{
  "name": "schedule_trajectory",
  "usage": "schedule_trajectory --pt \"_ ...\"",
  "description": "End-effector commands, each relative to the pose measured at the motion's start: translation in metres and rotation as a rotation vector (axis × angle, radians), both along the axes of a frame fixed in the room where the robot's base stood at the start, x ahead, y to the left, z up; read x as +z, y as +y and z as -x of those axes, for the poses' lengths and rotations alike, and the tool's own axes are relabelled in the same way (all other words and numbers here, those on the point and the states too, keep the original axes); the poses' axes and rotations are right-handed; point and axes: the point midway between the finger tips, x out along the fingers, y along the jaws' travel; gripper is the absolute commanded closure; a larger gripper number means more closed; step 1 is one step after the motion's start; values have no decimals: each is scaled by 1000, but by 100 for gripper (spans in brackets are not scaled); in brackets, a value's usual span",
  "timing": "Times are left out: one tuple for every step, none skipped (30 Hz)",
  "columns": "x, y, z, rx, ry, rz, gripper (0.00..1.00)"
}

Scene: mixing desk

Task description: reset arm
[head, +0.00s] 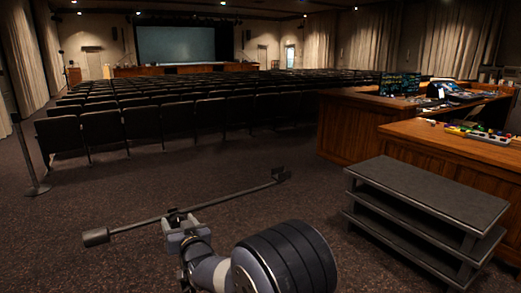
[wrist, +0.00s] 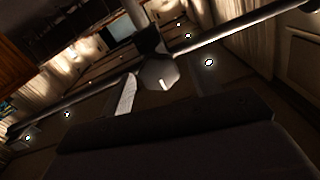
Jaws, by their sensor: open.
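My arm rises from the bottom middle of the head view. My gripper (head: 178,219) is at its far end, low over the carpet in the picture, with its jaws open. A long grey rod (head: 232,196) crosses behind it, with a thick cylinder at the left end and a dark block at the right end. The rod also spans the wrist view (wrist: 245,32), with a pale faceted piece in front of its middle. I cannot tell whether the rod touches my gripper or lies between its jaws. A dark plate fills the bottom of the wrist view.
A dark shelf unit (head: 432,190) stands at the right. Behind it are wooden desks (head: 455,152) with mixing gear. Rows of dark seats (head: 175,118) fill the middle, facing a screen (head: 176,44). A post (head: 27,160) stands at left. Carpet around the arm is clear.

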Motion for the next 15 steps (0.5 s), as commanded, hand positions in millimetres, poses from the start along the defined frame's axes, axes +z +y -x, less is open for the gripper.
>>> schedule_trajectory --pt "4 0 0 0 -9 19 41" --pt "4 0 0 0 -17 32 41" --pt "4 0 0 0 -26 46 41" --pt "4 0 0 0 -34 57 41" --pt "3 0 0 0 -40 66 41" --pt "3 0 0 0 -47 78 41" --pt "2 0 0 0 -51 86 41" --pt "2 0 0 0 -56 93 41" --pt "2 0 1 0 -62 100 41" --pt "2 0 1 0 -66 106 41" --pt "1 0 1 0 -69 110 41" --pt "1 0 1 0 -72 114 41" --pt "1 0 1 0 -74 117 41" --pt "1 0 1 0 -75 119 41" --pt "0 0 1 0 -76 121 41"
